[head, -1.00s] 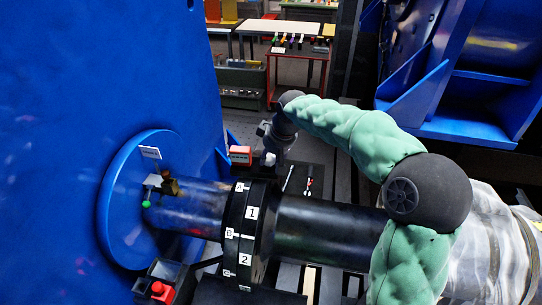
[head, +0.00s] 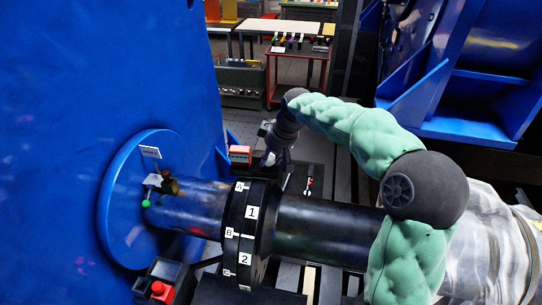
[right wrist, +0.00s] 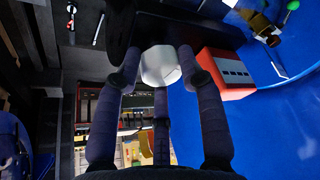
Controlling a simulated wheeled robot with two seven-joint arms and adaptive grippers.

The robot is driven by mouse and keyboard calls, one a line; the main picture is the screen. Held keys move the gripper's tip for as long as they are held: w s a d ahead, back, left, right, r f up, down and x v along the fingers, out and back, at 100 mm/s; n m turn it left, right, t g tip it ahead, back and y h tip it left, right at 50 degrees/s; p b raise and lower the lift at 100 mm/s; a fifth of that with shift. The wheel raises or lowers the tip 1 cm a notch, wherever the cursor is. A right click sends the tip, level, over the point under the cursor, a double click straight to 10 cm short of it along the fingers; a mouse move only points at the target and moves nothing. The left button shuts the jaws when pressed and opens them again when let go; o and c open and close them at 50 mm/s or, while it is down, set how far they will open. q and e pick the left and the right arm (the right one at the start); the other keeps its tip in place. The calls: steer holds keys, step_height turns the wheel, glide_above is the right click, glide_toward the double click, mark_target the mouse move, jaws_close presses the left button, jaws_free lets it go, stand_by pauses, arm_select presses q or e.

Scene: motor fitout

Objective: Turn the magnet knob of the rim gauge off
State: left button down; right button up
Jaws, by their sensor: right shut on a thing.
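My right gripper (head: 272,155) is beyond the black coupling in the head view. In the right wrist view its fingers (right wrist: 160,72) are closed around a pale, many-sided piece (right wrist: 160,66). The piece looks like a knob, but its markings and turn position do not show. I cannot make out the rest of the rim gauge; the fingers and a dark body hide what is around the piece. The black coupling (head: 250,232) carries white labels with letters and numbers on its rim. My left gripper is not in view.
A brass fitting (head: 168,187) with a green ball (head: 146,203) is by the blue housing (head: 120,210). A red button (head: 161,290) is at lower left. A slim tool (head: 308,185) lies beyond the shaft (head: 330,230).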

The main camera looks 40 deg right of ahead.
steer(key=shift+w+n, duration=0.1)
steer(key=shift+n, duration=0.3)
stand_by(1.6)
steer(key=o, duration=1.1)
steer(key=v, duration=1.2)
steer(key=shift+d, duration=0.15)
